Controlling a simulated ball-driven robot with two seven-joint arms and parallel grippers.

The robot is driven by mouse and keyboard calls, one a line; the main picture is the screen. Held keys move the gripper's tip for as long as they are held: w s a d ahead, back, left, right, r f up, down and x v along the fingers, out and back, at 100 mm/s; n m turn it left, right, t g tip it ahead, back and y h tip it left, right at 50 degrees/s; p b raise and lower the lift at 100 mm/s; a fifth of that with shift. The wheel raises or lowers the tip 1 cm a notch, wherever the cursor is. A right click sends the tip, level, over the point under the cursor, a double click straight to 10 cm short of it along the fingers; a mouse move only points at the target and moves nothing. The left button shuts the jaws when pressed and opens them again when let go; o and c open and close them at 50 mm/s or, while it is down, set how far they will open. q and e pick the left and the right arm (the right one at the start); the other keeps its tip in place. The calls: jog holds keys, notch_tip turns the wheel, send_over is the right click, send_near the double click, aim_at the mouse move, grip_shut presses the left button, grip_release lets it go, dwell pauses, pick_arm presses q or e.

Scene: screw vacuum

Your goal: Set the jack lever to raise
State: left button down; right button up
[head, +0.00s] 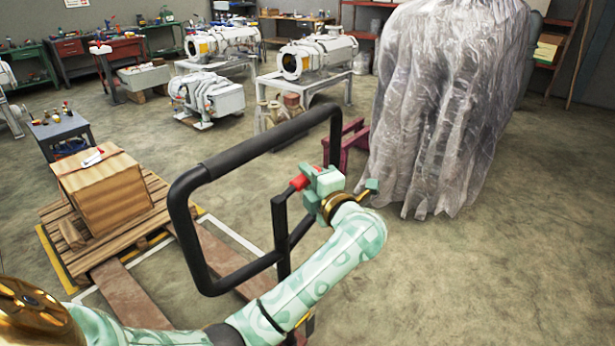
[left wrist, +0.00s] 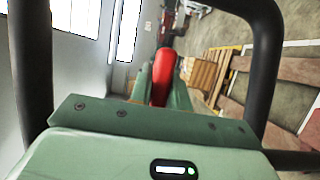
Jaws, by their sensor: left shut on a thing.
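The pallet jack's black loop handle (head: 185,215) stands upright in the middle of the head view. Its red lever (head: 298,182) sits inside the loop, on the black centre bar. My left gripper (head: 307,180) reaches in from the right side of the loop and is shut on the red lever. In the left wrist view the red lever (left wrist: 163,78) lies between the two green fingers, with the black loop on both sides. The lever's pivot is hidden by the gripper. My right gripper is in neither view.
A wooden crate (head: 103,198) stands on a pallet (head: 60,238) to the left, with the jack's brownish forks (head: 135,300) on the floor. A plastic-covered bulk (head: 440,110) stands at the right. Vacuum machines (head: 318,55) stand behind. The right foreground floor is clear.

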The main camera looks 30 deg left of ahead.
pick_arm(q)
jog(key=shift+p, duration=0.45)
jog(key=f+m+h+p, duration=0.1)
jog(key=f+m+p, duration=0.1)
jog(key=p, duration=0.3)
jog(key=shift+m+g+p, duration=0.4)
jog(key=shift+f, duration=0.25)
jog(key=shift+f+m, duration=0.3)
jog(key=shift+f, duration=0.05)
jog(key=c, duration=1.3)
grip_release()
jog(key=shift+d, duration=0.1)
